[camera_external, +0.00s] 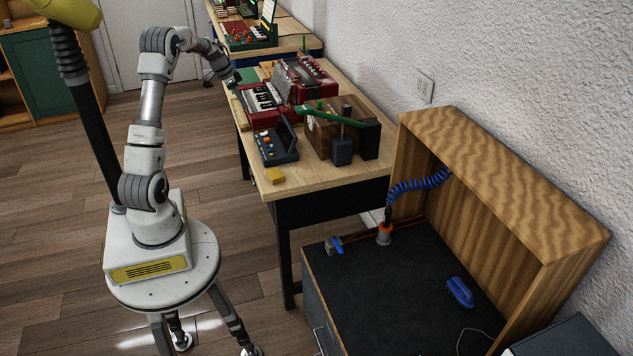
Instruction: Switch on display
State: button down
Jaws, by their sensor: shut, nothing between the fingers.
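My arm reaches over the wooden workbench (318,178) from the left. My gripper (236,86) is shut and empty, small and dark at the left edge of the bench, close to a red keyboard instrument (262,97). I cannot tell whether it touches anything. A dark device (277,145) with coloured buttons and a raised back panel sits nearer on the bench, apart from my gripper. A lit upright panel (268,11) stands on a green unit on the far bench. I cannot tell which of these is the display, and no switch can be made out.
A wooden box with a green bar (328,118) and dark blocks stands at the bench's right. A dark cabinet (400,290) with a wooden hood is in the foreground. The floor left of the bench is open.

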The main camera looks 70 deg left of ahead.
aim_at(264, 133)
jog(key=shift+s+r, duration=0.1)
jog(key=shift+r, duration=0.1)
jog(key=shift+w+a+r+t, duration=0.15)
jog(key=shift+w+a+t, duration=0.2)
jog(key=shift+w, duration=0.3)
jog(key=b+x, duration=0.2)
jog(key=x, duration=1.2)
